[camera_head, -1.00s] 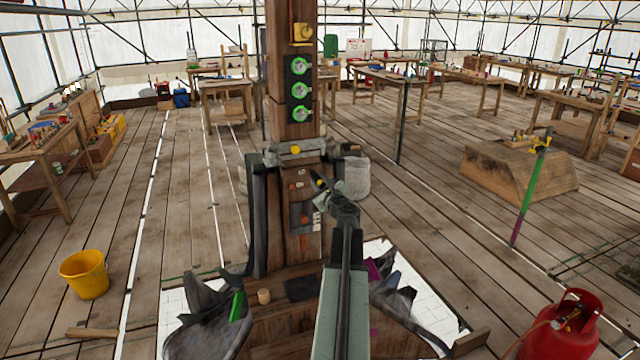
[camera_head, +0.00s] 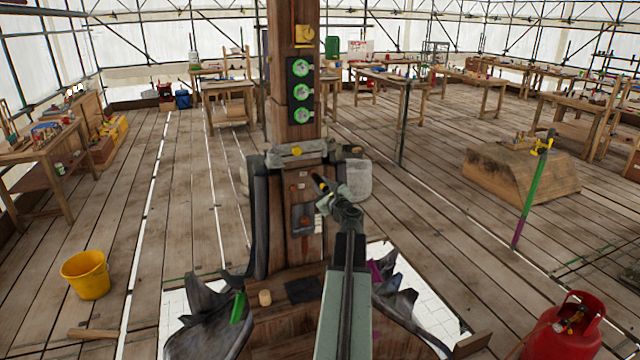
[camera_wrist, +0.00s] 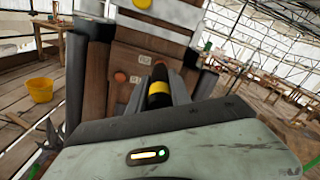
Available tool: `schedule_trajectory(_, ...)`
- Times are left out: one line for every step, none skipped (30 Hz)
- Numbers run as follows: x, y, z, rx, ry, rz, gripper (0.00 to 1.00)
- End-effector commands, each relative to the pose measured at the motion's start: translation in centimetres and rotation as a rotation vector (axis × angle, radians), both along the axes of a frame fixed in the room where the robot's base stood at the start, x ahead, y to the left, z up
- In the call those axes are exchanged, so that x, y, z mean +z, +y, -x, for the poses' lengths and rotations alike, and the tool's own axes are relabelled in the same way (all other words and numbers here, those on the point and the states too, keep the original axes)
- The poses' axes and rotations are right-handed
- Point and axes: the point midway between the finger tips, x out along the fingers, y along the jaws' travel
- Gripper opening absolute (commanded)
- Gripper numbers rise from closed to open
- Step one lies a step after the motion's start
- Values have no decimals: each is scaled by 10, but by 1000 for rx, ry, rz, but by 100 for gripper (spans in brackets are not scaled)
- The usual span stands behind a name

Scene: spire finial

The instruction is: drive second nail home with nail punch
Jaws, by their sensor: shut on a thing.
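My gripper (camera_head: 324,192) is in front of the dark wooden post (camera_head: 311,236). It is shut on the nail punch (camera_head: 319,183), a black tool with a yellow band. In the wrist view the punch (camera_wrist: 159,88) points away from me toward the post's face (camera_wrist: 122,100), between my gripper's fingers (camera_wrist: 162,97). An orange round spot (camera_wrist: 119,77) shows on the post left of the punch. I cannot make out a nail head, or whether the punch touches anything.
Grey lead sheets (camera_head: 212,322) flare around the post's base. A yellow bucket (camera_head: 86,275) stands at left, and a red gas cylinder (camera_head: 562,326) at front right. A grey clamp band (camera_head: 296,153) crosses the post above the gripper. Workbenches line the back; floor between is mostly clear.

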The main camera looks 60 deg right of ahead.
Motion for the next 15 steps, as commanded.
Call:
schedule_trajectory(0,4,5,-1,-1,-1,0)
schedule_trajectory(0,6,7,-1,-1,-1,0)
schedule_trajectory(0,8,10,-1,-1,-1,0)
schedule_trajectory(0,9,12,-2,-1,-1,0)
schedule_trajectory(0,11,14,-2,-1,-1,0)
schedule_trajectory(0,13,17,-2,-1,-1,0)
schedule_trajectory(0,14,20,-2,-1,-1,0)
schedule_trajectory(0,16,22,-2,-1,-1,0)
schedule_trajectory(0,18,24,-2,-1,-1,0)
schedule_trajectory(0,20,26,-2,-1,0,0)
schedule_trajectory(0,21,28,-1,-1,-1,0)
schedule_trajectory(0,23,31,-1,-1,-1,0)
schedule_trajectory(0,25,33,-1,-1,-1,0)
schedule_trajectory(0,26,35,-1,-1,-1,0)
schedule_trajectory(0,28,37,-1,-1,-1,0)
